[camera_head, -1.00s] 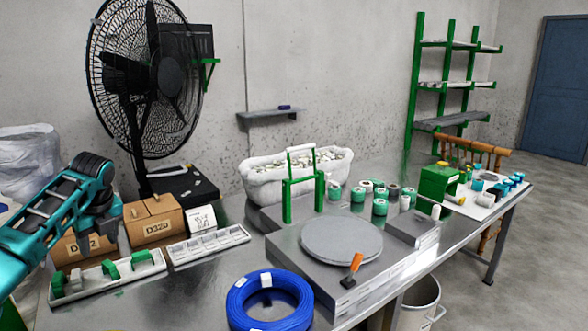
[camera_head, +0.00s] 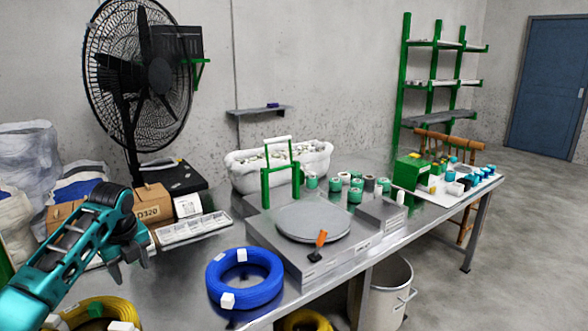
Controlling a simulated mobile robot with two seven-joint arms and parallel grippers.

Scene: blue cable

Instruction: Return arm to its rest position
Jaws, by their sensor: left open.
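The blue cable coil (camera_head: 244,278) lies flat on the metal table (camera_head: 200,262), in front of the scale. My left arm comes in from the left, and my left gripper (camera_head: 130,270) hangs at its end, fingers pointing down, to the left of the blue coil and apart from it. Its fingers are open and nothing shows between them. My right gripper is out of the picture.
A scale with a round plate (camera_head: 312,222) stands right of the coil. A white parts tray (camera_head: 193,228) and a cardboard box (camera_head: 155,204) lie behind my left gripper. Yellow coils (camera_head: 98,312) show low in front. A white bucket (camera_head: 390,292) stands on the floor.

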